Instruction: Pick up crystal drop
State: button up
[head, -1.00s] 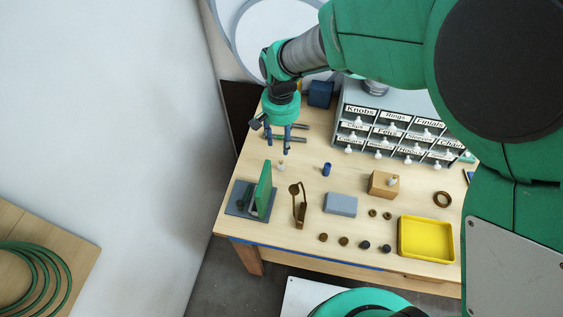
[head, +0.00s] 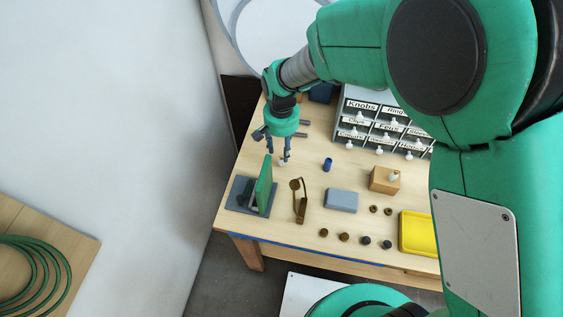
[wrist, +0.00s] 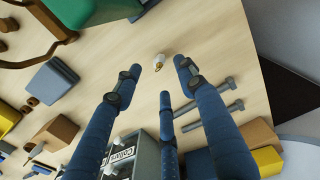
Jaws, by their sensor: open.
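The crystal drop is a small pale piece with a gold-coloured end, lying on the wooden table. In the wrist view the drop (wrist: 158,61) sits between the tips of two blue fingers, with bare table around it. In the head view the drop (head: 283,164) shows just under the fingertips, partly hidden by them. My gripper (head: 278,157) points down over it, and it also shows in the wrist view (wrist: 157,67). The fingers are spread and hold nothing. I cannot tell whether any finger touches the drop.
A green upright panel on a dark base (head: 240,196) stands close in front of the gripper. A brown bracket (head: 299,200), blue-grey block (head: 341,200) and blue cylinder (head: 327,164) lie to the right. Bolts (wrist: 217,95) lie beside the fingers. Labelled drawers (head: 383,130) stand behind.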

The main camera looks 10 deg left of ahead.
aim_at(282, 159)
jog(key=shift+f, duration=0.75)
jog(key=shift+f, duration=0.1)
jog(key=shift+f+b, duration=0.35)
jog(key=shift+f, duration=2.2)
grip_shut()
